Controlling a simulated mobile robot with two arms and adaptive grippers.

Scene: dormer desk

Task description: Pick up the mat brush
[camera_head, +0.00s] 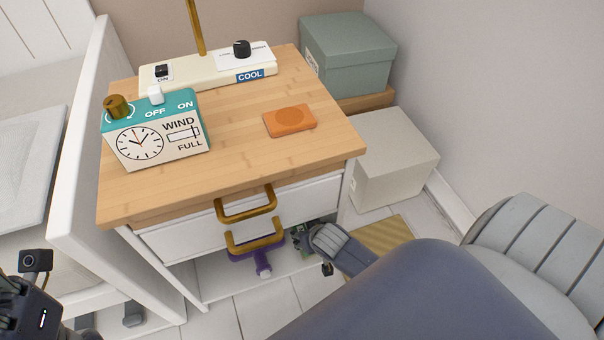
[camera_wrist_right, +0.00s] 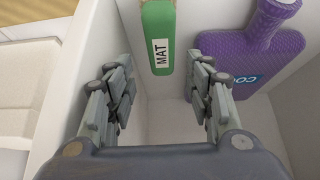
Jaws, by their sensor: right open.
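The mat brush shows in the right wrist view as a green handle (camera_wrist_right: 157,35) with a white MAT label. It hangs upright near the top middle, against the white inside wall. My right gripper (camera_wrist_right: 158,92) is open, its fingers spread left and right of the brush's line, with the brush beyond and above the fingertips. In the head view this gripper (camera_head: 322,250) is at the desk's open lower space, and a bit of green shows beside it. My left wrist shows at the lower left of the head view; its jaws are not clear.
A purple paddle-shaped thing (camera_wrist_right: 262,55) hangs just right of the brush; it also shows under the drawers (camera_head: 262,262). Drawer handles (camera_head: 247,205) jut out above my right gripper. The wooden desktop (camera_head: 235,150) holds a clock box (camera_head: 155,140) and an orange pad (camera_head: 290,120).

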